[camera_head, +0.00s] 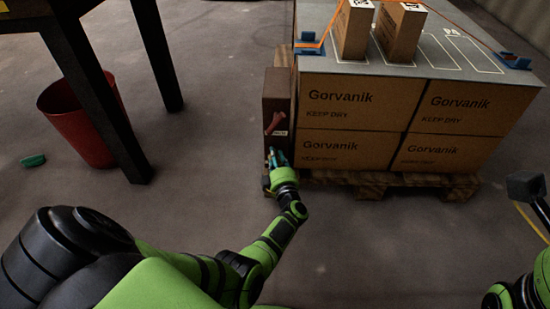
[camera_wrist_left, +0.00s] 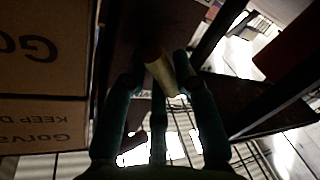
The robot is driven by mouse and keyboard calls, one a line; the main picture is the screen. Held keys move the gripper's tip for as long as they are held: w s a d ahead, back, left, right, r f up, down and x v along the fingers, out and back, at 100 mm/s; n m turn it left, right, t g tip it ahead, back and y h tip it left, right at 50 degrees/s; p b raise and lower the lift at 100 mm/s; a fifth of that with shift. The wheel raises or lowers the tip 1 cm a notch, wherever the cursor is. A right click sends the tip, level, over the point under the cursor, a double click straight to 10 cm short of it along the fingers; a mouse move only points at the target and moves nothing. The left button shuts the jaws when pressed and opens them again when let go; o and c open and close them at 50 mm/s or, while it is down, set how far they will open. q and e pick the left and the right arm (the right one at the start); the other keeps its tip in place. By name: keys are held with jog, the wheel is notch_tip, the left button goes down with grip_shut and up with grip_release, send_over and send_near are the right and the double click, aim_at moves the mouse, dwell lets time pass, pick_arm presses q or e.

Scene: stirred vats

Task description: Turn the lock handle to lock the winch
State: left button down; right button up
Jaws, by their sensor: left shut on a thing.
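A narrow brown winch post (camera_head: 276,88) stands against the left side of the stacked cartons. A red lever (camera_head: 275,122) sits on its front face, tilted, with a small pale label (camera_head: 278,133) just under it. My left gripper (camera_head: 277,158) is at the post's lower front, below the red lever, shut on a handle there. That handle is mostly hidden by the fingers in the head view. In the left wrist view the fingers (camera_wrist_left: 160,78) are around a dark part with a pale strip (camera_wrist_left: 162,75); the picture is dim.
Cartons (camera_head: 350,110) stand on a wooden pallet (camera_head: 375,184), under a grey sheet (camera_head: 455,55) with two small boxes. A dark table leg (camera_head: 95,90) and a red bin (camera_head: 75,120) are at the left. A green object (camera_head: 33,160) lies on the floor.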

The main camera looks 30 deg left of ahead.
pick_arm(q)
jog(key=shift+s+a+f+m+y, duration=0.2)
jog(key=shift+s+a+m+y, duration=0.15)
jog(key=shift+m, duration=0.15)
jog(key=shift+r, duration=0.1)
jog(key=c, duration=1)
grip_release()
jog(key=shift+a+r, duration=0.1)
jog(key=shift+w+d, duration=0.2)
jog(key=shift+d, duration=0.1)
